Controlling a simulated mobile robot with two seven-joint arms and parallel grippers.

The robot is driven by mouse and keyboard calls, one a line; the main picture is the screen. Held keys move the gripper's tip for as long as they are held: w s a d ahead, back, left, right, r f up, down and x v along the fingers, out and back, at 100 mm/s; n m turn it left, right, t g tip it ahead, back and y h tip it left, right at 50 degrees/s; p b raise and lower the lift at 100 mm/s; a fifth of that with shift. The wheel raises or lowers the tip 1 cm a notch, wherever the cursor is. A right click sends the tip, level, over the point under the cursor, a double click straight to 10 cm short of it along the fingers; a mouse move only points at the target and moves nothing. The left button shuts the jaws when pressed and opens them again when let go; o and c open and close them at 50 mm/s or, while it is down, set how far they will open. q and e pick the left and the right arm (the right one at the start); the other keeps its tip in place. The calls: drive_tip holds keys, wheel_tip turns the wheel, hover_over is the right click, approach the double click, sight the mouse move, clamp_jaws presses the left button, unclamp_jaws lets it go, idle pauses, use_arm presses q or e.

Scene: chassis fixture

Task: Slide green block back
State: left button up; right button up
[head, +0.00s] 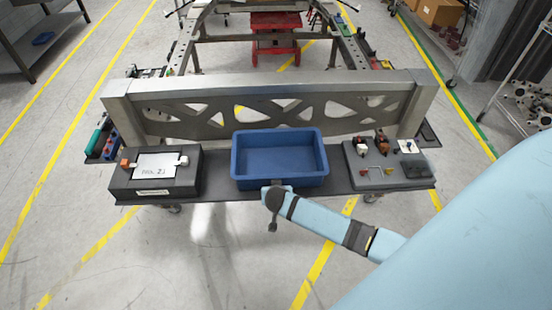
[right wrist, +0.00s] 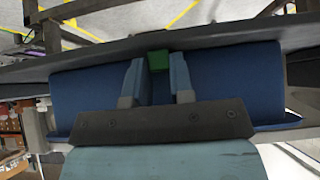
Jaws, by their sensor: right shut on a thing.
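A small green block (right wrist: 158,61) shows in the right wrist view between the fingertips of my right gripper (right wrist: 157,68). The fingers are shut on it, one on each side. In the head view my right gripper (head: 278,189) is at the front wall of the blue bin (head: 280,184), near the middle of the dark shelf's front edge. My arm hides the green block in that view. The bin's blue wall (right wrist: 85,92) shows on both sides of the fingers in the right wrist view. The bin looks empty. My left gripper is not in view.
A dark box with a labelled plate (head: 155,175) stands left of the bin on the shelf (head: 215,188). A dark tray with small parts (head: 388,165) stands to the right. A grey metal crossbeam (head: 270,88) runs behind the bin. The floor in front is clear.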

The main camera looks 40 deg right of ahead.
drive_tip(key=shift+s+a+p, duration=0.3)
drive_tip(key=shift+s+a, duration=0.1)
drive_tip(key=shift+s, duration=0.25)
drive_tip(key=o, duration=0.8)
drive_tip(key=p+v, duration=0.2)
drive_tip(key=v, duration=0.3)
drive_tip(key=shift+s+a+r, duration=0.1)
drive_tip(key=shift+s+a, duration=0.1)
drive_tip(key=shift+s, duration=0.15)
